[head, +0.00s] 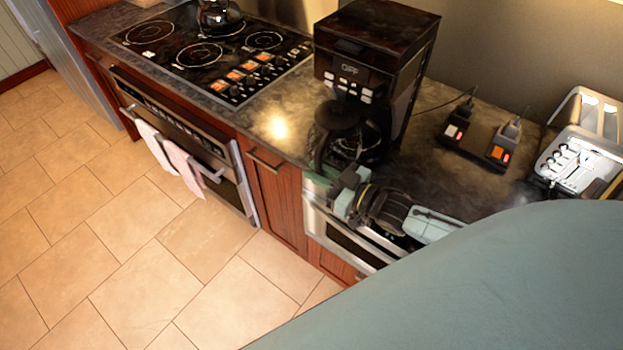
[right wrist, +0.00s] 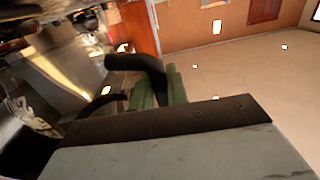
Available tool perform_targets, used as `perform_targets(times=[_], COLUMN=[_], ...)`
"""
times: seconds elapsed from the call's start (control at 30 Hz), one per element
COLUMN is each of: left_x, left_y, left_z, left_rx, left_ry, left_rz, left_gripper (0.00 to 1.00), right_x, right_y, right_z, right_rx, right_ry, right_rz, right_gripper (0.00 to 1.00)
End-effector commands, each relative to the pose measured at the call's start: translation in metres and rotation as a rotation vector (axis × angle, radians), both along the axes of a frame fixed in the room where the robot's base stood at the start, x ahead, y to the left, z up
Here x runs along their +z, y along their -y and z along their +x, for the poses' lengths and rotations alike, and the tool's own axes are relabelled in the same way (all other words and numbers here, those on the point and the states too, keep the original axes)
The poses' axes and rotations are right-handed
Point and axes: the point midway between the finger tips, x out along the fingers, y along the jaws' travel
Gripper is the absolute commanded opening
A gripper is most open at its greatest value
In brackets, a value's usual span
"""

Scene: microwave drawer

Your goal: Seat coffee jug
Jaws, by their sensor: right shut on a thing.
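The black coffee maker (head: 375,62) stands on the dark counter with its button panel facing the front. The coffee jug (head: 346,145), dark glass with a black lid and a curved black handle, is at the maker's lower front, below the button panel. Whether it rests fully on the maker's base cannot be told. My right gripper (head: 322,178) is at the counter's front edge, shut on the jug's handle. The right wrist view shows the green fingers (right wrist: 158,92) at the curved black handle (right wrist: 140,64). My left gripper is not in view.
A black cooktop (head: 215,50) with a kettle (head: 220,15) lies left of the maker. A dark device with lit switches (head: 478,140) and a silver toaster (head: 583,150) stand to the right. The counter (head: 275,115) between cooktop and maker is clear.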

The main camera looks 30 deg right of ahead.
Motion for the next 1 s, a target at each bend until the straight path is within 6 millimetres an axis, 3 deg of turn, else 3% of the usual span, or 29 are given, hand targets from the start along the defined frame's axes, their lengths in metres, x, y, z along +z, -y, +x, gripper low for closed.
perform_targets(times=[1.0], left_x=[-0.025], left_y=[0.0], left_z=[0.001], left_rx=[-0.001], left_ry=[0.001], left_rz=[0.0], left_gripper=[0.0], right_x=[0.0], right_y=[0.074], right_z=[0.032], right_rx=[0.001], right_ry=[0.006], right_rz=[-0.003], right_gripper=[0.0])
